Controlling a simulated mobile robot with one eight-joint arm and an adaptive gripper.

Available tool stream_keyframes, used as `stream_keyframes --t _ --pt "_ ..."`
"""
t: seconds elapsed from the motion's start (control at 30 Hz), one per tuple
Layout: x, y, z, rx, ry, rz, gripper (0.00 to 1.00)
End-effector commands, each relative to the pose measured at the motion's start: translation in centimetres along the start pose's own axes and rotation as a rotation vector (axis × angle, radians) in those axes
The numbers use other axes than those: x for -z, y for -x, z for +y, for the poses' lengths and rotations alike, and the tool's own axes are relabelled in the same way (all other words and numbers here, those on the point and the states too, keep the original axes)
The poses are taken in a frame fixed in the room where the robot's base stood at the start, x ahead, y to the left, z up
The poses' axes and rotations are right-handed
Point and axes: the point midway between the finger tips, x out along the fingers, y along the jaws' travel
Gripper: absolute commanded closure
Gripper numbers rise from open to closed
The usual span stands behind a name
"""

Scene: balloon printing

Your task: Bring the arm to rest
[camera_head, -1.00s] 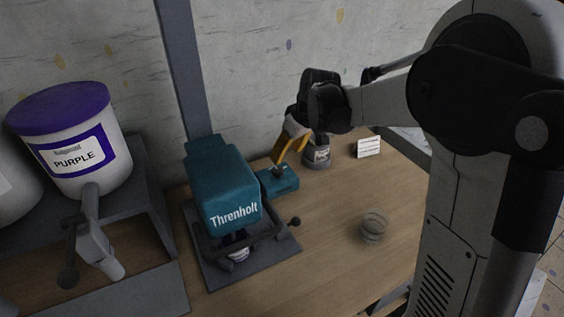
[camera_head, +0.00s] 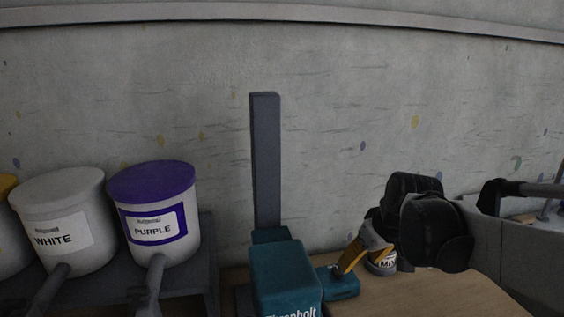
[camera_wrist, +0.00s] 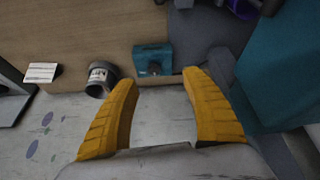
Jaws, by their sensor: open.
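My gripper (camera_head: 350,256) is at the end of my arm, over the back of the wooden table. In the wrist view, its two yellow fingers (camera_wrist: 160,80) stand apart with nothing between them. Past the fingertips is a small teal box (camera_wrist: 152,62) with a dark knob, which also shows in the head view (camera_head: 341,286). A grey labelled cup (camera_wrist: 101,80) stands left of the fingers in the wrist view. In the head view, the cup (camera_head: 381,265) is partly hidden behind my gripper.
The teal Threnholt machine (camera_head: 285,276) stands close to the gripper, left of it in the head view. White (camera_head: 62,215) and purple-lidded (camera_head: 153,205) buckets stand on a rack further left. A white card (camera_wrist: 41,72) is near the cup. The wall is close behind.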

Motion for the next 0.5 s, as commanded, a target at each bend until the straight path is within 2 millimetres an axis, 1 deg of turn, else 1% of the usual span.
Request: stream_keyframes --t 0.03,0.07,0.1,0.17,0.2,0.3,0.4,0.5 --pt "-1.8 1.4 -1.1 -0.016 -0.026 0.013 0.44" --pt "-2.8 2.2 -1.6 -0.028 -0.045 0.023 0.44" --pt "-4.2 3.0 -2.2 -0.043 -0.071 0.035 0.44" --pt "-6.2 4.1 -3.1 -0.063 -0.109 0.056 0.44" --pt "-7.6 4.6 -3.7 -0.075 -0.133 0.071 0.44" --pt "-10.9 5.5 -4.8 -0.101 -0.189 0.107 0.44" --pt "-13.5 5.7 -5.6 -0.119 -0.234 0.138 0.44" --pt "-15.2 5.6 -6.1 -0.129 -0.264 0.160 0.44"
